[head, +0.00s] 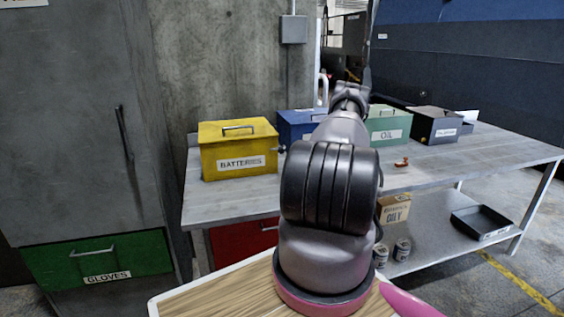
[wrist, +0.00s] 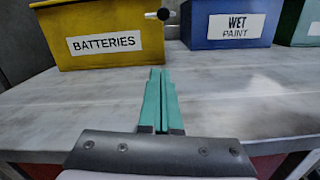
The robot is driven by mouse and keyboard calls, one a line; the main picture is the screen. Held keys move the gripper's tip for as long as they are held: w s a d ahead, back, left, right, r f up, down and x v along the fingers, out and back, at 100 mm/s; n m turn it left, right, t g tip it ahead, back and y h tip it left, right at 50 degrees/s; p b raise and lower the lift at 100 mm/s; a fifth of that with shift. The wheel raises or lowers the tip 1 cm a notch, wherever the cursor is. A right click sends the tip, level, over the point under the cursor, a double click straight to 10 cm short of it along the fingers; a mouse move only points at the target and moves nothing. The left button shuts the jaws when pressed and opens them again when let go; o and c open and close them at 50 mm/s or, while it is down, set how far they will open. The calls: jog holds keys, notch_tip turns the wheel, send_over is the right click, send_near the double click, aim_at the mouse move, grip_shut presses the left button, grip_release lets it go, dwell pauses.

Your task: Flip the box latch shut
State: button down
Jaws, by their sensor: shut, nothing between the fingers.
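The yellow box labelled BATTERIES (head: 238,142) stands on the metal table with its lid down. It fills the upper left of the wrist view (wrist: 95,20). A small latch with a dark round knob (wrist: 163,14) sticks out at its right side; the knob also shows in the head view (head: 281,149). My gripper (wrist: 161,72) has its teal fingers pressed together with nothing between them. Its tips are in front of and below the knob, apart from it, over bare tabletop. In the head view my arm hides the gripper.
A blue WET PAINT box (wrist: 230,22) stands right of the yellow box, then a green OIL box (head: 388,126) and a dark box (head: 434,125). A small red object (head: 402,162) lies on the table (head: 455,158). The tabletop before the yellow box is clear.

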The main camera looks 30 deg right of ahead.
aim_at(278, 149)
jog(key=x, duration=0.4)
jog(key=shift+w+a, duration=0.1)
jog(key=shift+w, duration=0.15)
jog(key=x, duration=0.9)
jog(key=shift+r, duration=0.1)
jog(key=r, duration=0.2)
jog(key=d+r, duration=0.1)
jog(key=shift+w, duration=0.4)
jog(key=shift+r, duration=0.4)
jog(key=shift+d+n, duration=0.15)
jog(key=shift+n, duration=0.15)
